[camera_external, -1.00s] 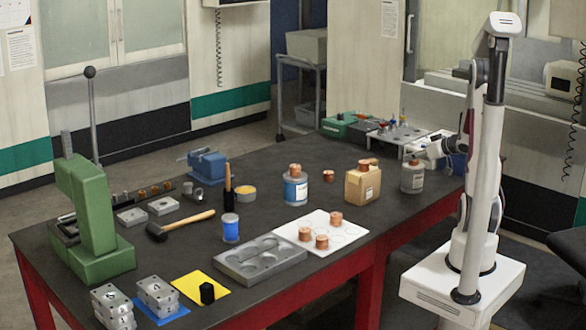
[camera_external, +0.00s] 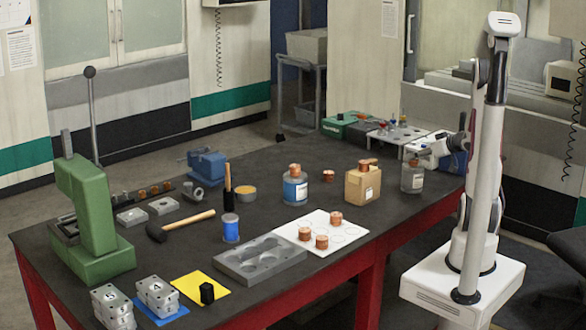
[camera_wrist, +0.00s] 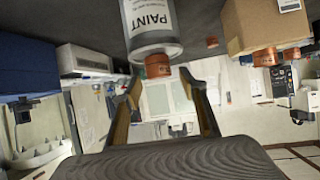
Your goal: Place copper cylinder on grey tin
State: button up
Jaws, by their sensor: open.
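The grey tin (camera_external: 412,180), with a white label, stands upright at the right end of the bench. A copper cylinder (camera_external: 413,162) sits on its lid. In the wrist view, which is upside down, the grey tin (camera_wrist: 152,30) reads PAINT and the copper cylinder (camera_wrist: 157,66) rests on it. My gripper (camera_wrist: 160,78) is open, its fingers spread on either side and just short of the cylinder, apparently not touching it. In the external view my gripper (camera_external: 422,155) is small and partly unclear beside the tin's top.
A cardboard box (camera_external: 362,187) and a blue-labelled tin (camera_external: 295,190) carry copper on top. Several copper cylinders stand on a white card (camera_external: 348,243), and one lies loose (camera_external: 328,175) on the bench. Green case (camera_external: 345,127) and a tray of parts (camera_external: 398,136) lie behind.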

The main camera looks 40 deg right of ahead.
jog(key=v, duration=0.9)
jog(key=shift+s, duration=0.25)
jog(key=shift+r, duration=0.15)
dwell(0.5)
jog(key=w+a+r+m+g+h, duration=0.1)
jog(key=w+a+r+g+h, duration=0.1)
jog(key=a+r+h, duration=0.4)
jog(key=s+a+f+g+y, duration=0.1)
jog(key=s+a+y, duration=0.1)
jog(key=s+a, duration=0.2)
jog(key=s+a+f+n+g+y, duration=0.1)
jog(key=s+a+g+y, duration=0.1)
jog(key=a, duration=0.8)
jog(key=s+a+f+n+g+y, duration=0.1)
jog(key=s+a+f+y, duration=0.1)
jog(key=s+a, duration=0.4)
jog(key=shift+a+g+y, duration=0.3)
jog(key=shift+a+y, duration=0.4)
jog(key=shift+a, duration=0.25)
